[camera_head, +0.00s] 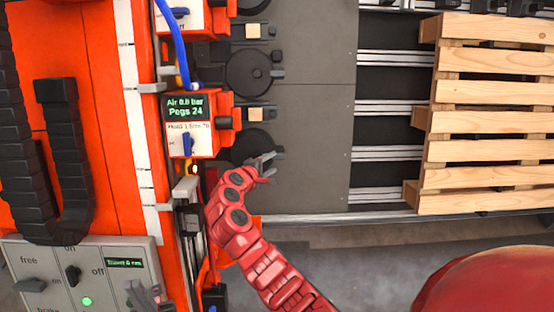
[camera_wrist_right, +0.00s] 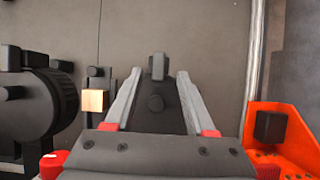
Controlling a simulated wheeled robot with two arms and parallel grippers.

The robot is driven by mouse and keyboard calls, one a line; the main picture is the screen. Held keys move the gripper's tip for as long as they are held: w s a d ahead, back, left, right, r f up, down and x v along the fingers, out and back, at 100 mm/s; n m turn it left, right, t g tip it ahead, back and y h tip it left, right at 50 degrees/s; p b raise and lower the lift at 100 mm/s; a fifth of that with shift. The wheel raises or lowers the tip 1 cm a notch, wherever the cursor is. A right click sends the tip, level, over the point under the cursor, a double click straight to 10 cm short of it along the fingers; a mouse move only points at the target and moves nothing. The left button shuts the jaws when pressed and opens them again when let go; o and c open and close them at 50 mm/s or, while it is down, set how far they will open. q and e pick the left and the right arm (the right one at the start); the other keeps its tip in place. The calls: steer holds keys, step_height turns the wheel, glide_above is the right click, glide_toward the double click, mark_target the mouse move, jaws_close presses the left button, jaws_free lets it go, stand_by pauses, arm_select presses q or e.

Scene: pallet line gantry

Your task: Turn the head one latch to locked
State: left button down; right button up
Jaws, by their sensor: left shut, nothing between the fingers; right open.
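Head one (camera_head: 195,125) is an orange unit with a green-text display reading "Air 0.0 bar, Pegs 24" and a white label with a blue lever (camera_head: 187,145). My right gripper (camera_head: 268,166) is just right of and below it, over the grey plate near a dark round disc. In the right wrist view my right gripper (camera_wrist_right: 157,74) is open, with a dark bar-shaped part (camera_wrist_right: 157,102) between its fingers. I cannot tell whether this is the latch, or whether the fingers touch it.
A grey control panel (camera_head: 40,262) with black switches and a green light is at bottom left. A wooden pallet (camera_head: 485,122) lies on rails at right. A small wooden block (camera_wrist_right: 95,100) and a dark cylinder (camera_wrist_right: 62,100) are left of my right gripper; an orange bracket (camera_wrist_right: 288,120) is right.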

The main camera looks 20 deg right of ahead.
steer(key=v, duration=1.1)
